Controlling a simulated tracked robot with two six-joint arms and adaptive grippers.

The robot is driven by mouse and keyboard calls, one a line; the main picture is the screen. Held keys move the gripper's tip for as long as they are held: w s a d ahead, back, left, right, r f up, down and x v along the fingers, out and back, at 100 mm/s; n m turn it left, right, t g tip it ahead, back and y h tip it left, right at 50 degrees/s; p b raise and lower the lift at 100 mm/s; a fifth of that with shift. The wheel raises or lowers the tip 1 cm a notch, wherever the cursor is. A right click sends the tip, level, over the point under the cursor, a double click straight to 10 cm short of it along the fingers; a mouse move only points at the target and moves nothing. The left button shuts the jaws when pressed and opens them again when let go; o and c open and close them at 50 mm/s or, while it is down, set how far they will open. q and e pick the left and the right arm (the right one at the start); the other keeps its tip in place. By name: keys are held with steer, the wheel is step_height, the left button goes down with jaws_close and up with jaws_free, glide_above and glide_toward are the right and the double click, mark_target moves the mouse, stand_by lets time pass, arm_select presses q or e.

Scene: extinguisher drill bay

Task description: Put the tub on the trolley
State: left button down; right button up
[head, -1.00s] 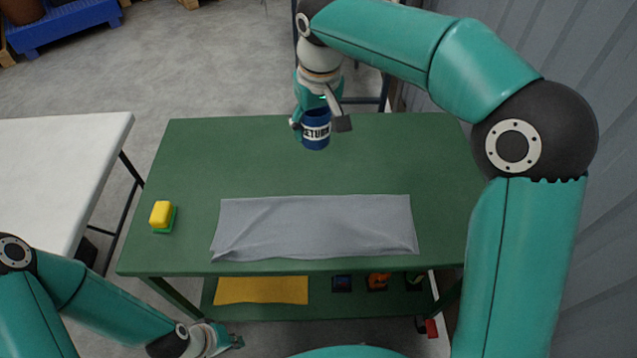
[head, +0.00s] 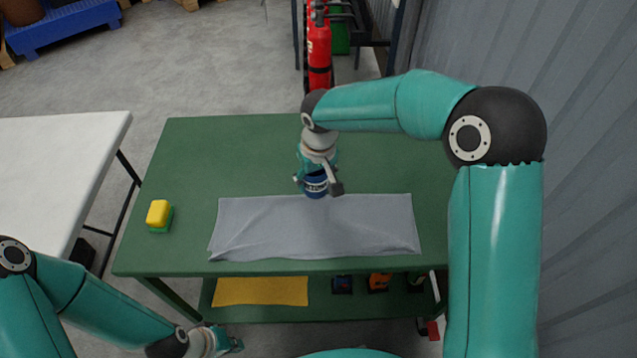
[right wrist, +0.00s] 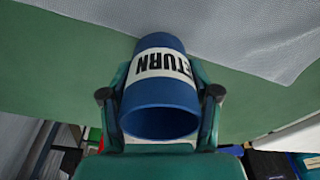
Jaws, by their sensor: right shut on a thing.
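The blue tub (head: 316,190) with a white label is in my right gripper (head: 318,183), near the back edge of the grey cloth in the head view. In the right wrist view the tub (right wrist: 160,112) sits between the two fingers, with "ETURN" readable on its label. My right gripper (right wrist: 160,98) is shut on it. The green trolley (head: 220,160) has a flat top below the tub; I cannot tell if the tub touches it. My left gripper (head: 232,345) is low at the trolley's front, its jaws too small to read.
A grey cloth (head: 315,230) lies across the trolley's front. A yellow and green sponge (head: 158,213) is at its left. A yellow cloth (head: 262,291) and several small items lie on the lower shelf. A white table (head: 60,160) stands left; red extinguishers (head: 319,50) stand behind.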

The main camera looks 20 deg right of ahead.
mark_target(316, 191)
step_height(316, 191, down, 2)
steer(key=shift+f, duration=0.25)
steer(key=shift+s+f+b, duration=0.3)
steer(key=shift+f+b, duration=0.4)
steer(key=o, duration=1.4)
steer(key=shift+w+f, duration=0.15)
steer(key=shift+w, duration=0.05)
steer(key=shift+c, duration=0.2)
steer(key=shift+w+r, duration=0.1)
steer(key=shift+r, duration=0.2)
